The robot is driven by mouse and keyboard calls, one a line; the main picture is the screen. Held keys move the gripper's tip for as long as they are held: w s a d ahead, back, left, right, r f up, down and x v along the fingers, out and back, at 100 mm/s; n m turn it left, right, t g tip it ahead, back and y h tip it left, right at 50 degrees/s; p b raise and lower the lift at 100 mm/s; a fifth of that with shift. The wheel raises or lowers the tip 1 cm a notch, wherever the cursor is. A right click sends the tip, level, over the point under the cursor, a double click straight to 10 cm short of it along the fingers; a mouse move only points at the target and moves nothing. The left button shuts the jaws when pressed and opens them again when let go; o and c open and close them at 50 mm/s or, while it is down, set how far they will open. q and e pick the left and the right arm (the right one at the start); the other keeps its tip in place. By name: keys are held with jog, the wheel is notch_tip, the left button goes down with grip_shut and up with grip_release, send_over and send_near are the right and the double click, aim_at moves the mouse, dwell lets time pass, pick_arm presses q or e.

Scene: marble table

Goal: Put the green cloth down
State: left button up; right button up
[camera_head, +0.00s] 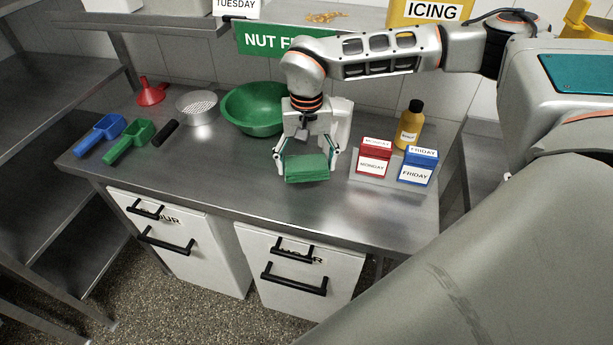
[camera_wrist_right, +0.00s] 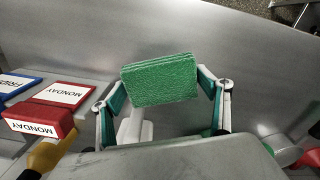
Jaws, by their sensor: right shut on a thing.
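The green cloth (camera_head: 307,172) is a folded, layered block. My right gripper (camera_head: 307,163) is shut on it, with one finger at each side, over the middle of the steel table (camera_head: 225,180) near its front edge. In the right wrist view the cloth (camera_wrist_right: 160,82) sits between the two fingers of the gripper (camera_wrist_right: 163,88). I cannot tell whether its underside touches the table. My left gripper is not in view.
A green bowl (camera_head: 240,118) stands behind and left of the gripper. The red Monday box (camera_head: 373,160), blue Friday box (camera_head: 418,172) and yellow bottle (camera_head: 409,125) are to the right. Blue scoop (camera_head: 100,134) and green scoop (camera_head: 130,140) lie at left. The table's front middle is clear.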

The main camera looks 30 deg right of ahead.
aim_at(307, 186)
jog(key=shift+f, duration=2.55)
jog(key=shift+f, duration=0.1)
jog(key=o, duration=1.2)
notch_tip(307, 186, up, 12)
jog(key=shift+r, duration=0.15)
